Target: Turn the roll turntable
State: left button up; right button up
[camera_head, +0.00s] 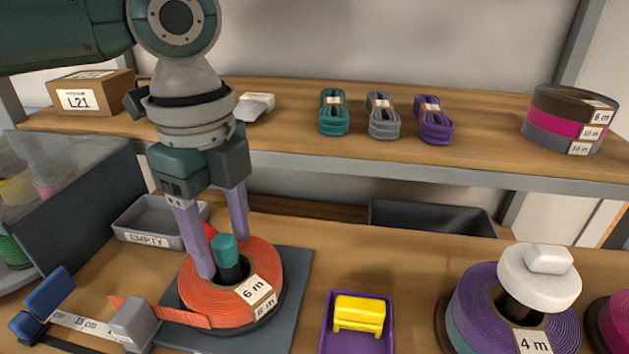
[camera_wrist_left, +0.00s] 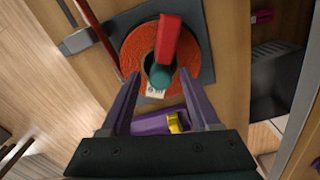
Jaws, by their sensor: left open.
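The roll turntable is a dark grey square base (camera_head: 296,275) bearing an orange-red roll (camera_head: 265,262) with "6 m" labels. A dark post with a teal knob (camera_head: 224,246) rises from the roll's centre. The roll (camera_wrist_left: 135,62) and knob (camera_wrist_left: 160,77) also show in the left wrist view, with a red part (camera_wrist_left: 171,38) beside the knob. My left gripper (camera_head: 221,256) points down over the roll, open, its two purple fingers on either side of the knob. I cannot tell whether either finger touches it. The roll's loose end (camera_head: 165,314) runs left. My right gripper is not in view.
A grey clamp (camera_head: 133,322) and a blue-handled tool (camera_head: 48,292) lie left of the turntable. A purple tray (camera_head: 329,340) with a yellow block (camera_head: 358,314) is at right. A purple roll (camera_head: 475,290) with a white top stands further right. The shelf (camera_head: 290,148) runs behind.

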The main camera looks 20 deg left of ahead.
pick_arm(q)
jog(key=shift+c, duration=0.4)
grip_shut()
